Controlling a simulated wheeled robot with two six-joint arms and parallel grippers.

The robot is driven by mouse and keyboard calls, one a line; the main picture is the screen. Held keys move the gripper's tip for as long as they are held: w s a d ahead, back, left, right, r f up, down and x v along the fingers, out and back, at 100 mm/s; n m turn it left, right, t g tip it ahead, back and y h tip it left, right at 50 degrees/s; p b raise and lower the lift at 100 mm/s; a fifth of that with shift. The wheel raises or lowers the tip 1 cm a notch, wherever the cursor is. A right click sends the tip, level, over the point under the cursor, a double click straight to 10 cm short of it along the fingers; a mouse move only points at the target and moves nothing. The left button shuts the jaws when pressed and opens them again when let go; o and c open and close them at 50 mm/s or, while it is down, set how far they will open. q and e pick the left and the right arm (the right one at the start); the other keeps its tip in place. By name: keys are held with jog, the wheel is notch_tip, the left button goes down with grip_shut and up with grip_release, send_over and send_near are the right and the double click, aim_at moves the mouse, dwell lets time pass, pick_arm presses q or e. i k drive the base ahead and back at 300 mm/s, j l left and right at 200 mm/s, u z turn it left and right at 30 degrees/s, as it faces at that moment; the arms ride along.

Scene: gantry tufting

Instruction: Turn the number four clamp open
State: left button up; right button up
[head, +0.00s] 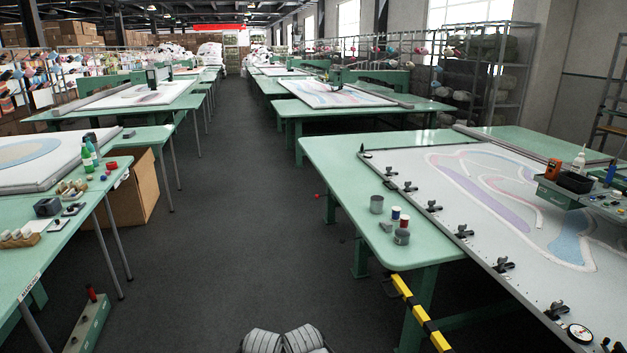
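A row of several black clamps runs along the near-left edge of the white tufting frame (400,160) on the right-hand green table. From far to near, they include a far clamp (390,171), a middle clamp (464,232), a nearer clamp (503,265) and a large near clamp (557,311). No numbers are legible, so I cannot tell which is number four. The clamps are too small to tell whether each is open or closed. Neither of my grippers is in view.
A round gauge (580,334) sits by the near clamps. The dark aisle floor (235,220) is clear between tables.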

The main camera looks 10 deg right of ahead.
aim_at(431, 202)
jog(key=i+j+z, duration=0.1)
jog(key=i+z, duration=0.3)
jog(key=i, duration=0.15)
jog(key=i+j+z, duration=0.8)
jog(key=i, duration=0.15)
jog(key=i+j+z, duration=0.25)
jog(key=z, duration=0.15)
jog(key=i+j+z, duration=0.15)
jog(key=j+z, duration=0.2)
jog(key=i+j+z, duration=0.15)
jog(key=j+z, duration=0.25)
jog(key=i+j+z, duration=0.1)
jog(key=j+z, duration=0.25)
jog(key=i+j+z, duration=0.1)
jog(key=i+j, duration=0.4)
jog(key=j, duration=0.15)
jog(key=z, duration=0.05)
